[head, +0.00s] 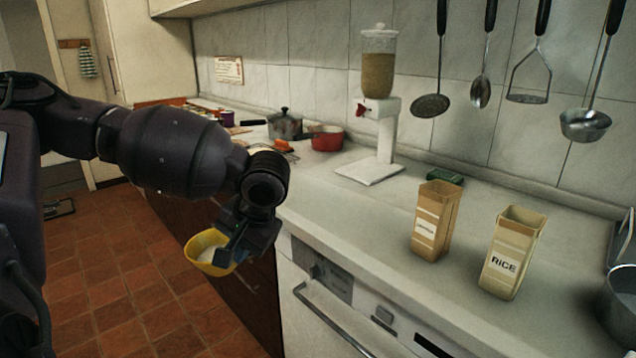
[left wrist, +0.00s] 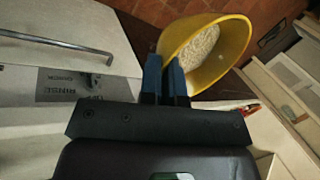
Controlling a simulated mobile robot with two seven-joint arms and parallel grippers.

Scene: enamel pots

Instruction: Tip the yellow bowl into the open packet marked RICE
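The yellow bowl (head: 205,245) hangs over the floor in front of the counter, with pale grains inside. My left gripper (head: 230,252) is shut on its rim. In the left wrist view the fingers (left wrist: 165,82) pinch the near wall of the yellow bowl (left wrist: 238,50), and the grains lie inside it. The open packet marked RICE (head: 506,262) stands upright on the counter at the right, well away from the bowl. Its top is open; its inside cannot be made out. My right gripper is not in view.
A second open brown packet (head: 433,222), its label too small to read, stands just left of the RICE packet. A white dispenser (head: 380,125) stands behind, with a red pot (head: 326,138) and a grey pot (head: 285,125) farther left. Ladles hang above. A metal pot (head: 622,305) is at the right edge.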

